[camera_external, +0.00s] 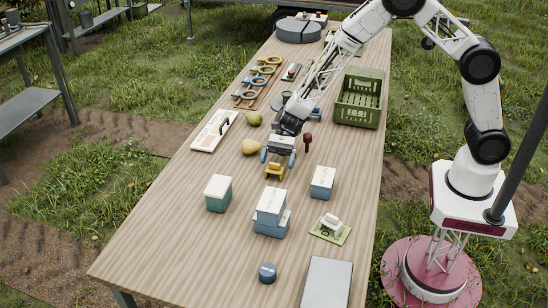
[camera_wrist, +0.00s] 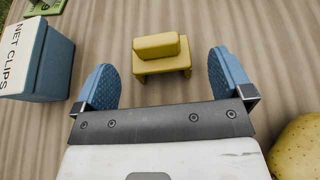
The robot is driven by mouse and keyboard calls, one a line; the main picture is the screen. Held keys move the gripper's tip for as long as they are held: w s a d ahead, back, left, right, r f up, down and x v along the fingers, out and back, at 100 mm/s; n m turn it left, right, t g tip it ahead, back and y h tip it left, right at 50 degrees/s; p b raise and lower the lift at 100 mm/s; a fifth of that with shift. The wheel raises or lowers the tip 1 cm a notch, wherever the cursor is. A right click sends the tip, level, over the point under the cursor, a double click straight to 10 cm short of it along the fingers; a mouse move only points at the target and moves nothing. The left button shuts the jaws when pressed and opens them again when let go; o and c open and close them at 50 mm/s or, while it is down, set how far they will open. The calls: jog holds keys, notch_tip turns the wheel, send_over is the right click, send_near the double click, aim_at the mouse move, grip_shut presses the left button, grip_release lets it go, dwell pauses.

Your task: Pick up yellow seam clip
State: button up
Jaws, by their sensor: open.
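The yellow seam clip (camera_external: 274,171) stands on the wooden table, a small block with a raised bar on top. In the wrist view the yellow seam clip (camera_wrist: 161,55) lies beyond and between my two blue fingertips, apart from both. My gripper (camera_external: 279,154) is open and empty, pointing down just behind the clip in the external view. In the wrist view my gripper (camera_wrist: 165,82) shows both blue pads spread wider than the clip.
A box labelled NET CLIPS (camera_wrist: 40,60) stands left in the wrist view, and a yellow pear (camera_wrist: 298,150) is close at lower right. In the external view, a white-lidded box (camera_external: 322,182), stacked boxes (camera_external: 270,208) and a green crate (camera_external: 358,112) stand around. Table front left is clear.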

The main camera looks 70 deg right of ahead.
aim_at(275, 169)
jog(key=shift+x, duration=1.85)
jog(key=c, duration=1)
jog(key=shift+r, duration=0.1)
jog(key=shift+r, duration=4.95)
